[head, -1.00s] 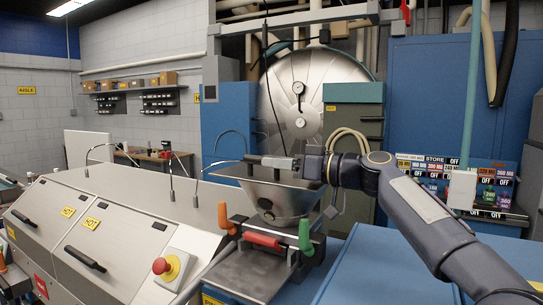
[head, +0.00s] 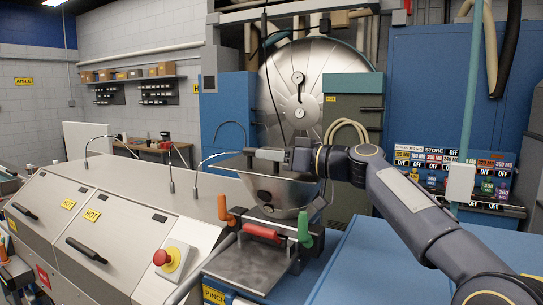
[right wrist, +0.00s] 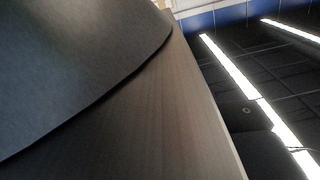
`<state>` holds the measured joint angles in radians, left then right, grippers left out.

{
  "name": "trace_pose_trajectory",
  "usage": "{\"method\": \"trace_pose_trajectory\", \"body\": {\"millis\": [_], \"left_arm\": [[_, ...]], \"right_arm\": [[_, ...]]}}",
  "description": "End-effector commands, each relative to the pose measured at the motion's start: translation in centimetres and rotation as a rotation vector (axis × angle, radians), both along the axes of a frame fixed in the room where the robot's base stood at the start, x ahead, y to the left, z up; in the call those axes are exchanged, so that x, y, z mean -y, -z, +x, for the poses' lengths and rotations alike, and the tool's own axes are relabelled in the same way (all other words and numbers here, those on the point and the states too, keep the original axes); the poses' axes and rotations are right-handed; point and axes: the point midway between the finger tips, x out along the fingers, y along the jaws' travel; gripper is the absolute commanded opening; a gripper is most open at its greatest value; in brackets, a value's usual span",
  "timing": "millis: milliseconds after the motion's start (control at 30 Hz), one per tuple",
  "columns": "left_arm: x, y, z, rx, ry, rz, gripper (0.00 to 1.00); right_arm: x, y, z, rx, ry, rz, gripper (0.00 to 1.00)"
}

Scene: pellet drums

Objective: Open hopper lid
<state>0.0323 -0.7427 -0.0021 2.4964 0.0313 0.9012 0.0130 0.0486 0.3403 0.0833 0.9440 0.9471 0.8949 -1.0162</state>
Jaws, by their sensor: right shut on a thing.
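The steel hopper (head: 272,187) is a tapered bin in the middle of the head view, behind the orange and green handles. My right gripper (head: 262,155) reaches in from the right and is shut at the hopper's top edge, apparently on the hopper lid handle (head: 249,153). The gripper hides most of that handle. The lid lies nearly edge-on here, so I cannot tell how far it is raised. The right wrist view is filled by a dark curved surface and a brownish-grey panel, with ceiling lights beyond. My left gripper is not in view.
A steel bench with HOT labels (head: 92,215) and a red stop button (head: 163,257) stands at left. A red handle (head: 262,233) crosses the front, between an orange (head: 222,208) and a green handle (head: 304,228). A blue cabinet top (head: 375,265) lies below my right arm.

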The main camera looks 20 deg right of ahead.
Motion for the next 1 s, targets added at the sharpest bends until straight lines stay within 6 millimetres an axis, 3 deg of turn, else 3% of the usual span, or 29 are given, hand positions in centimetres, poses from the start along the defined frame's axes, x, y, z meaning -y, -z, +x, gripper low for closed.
{"method": "trace_pose_trajectory", "body": {"millis": [133, 333, 600, 967, 1000], "left_arm": [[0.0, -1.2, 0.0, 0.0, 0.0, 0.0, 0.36], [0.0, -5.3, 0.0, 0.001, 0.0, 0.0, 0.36], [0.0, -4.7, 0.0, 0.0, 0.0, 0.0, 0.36], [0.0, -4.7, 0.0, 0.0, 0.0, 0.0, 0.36], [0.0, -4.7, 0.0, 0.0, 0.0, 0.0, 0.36]], "right_arm": [[0.2, -1.6, 0.2, 0.002, 0.0, 0.001, 0.0], [1.3, -7.0, 1.3, -0.001, 0.003, 0.006, 0.0], [2.2, -8.6, 2.2, -0.073, 0.001, 0.078, 0.0], [2.3, -8.8, 2.2, -0.089, 0.001, 0.089, 0.0], [2.3, -8.8, 2.2, -0.09, 0.001, 0.089, 0.21]]}}
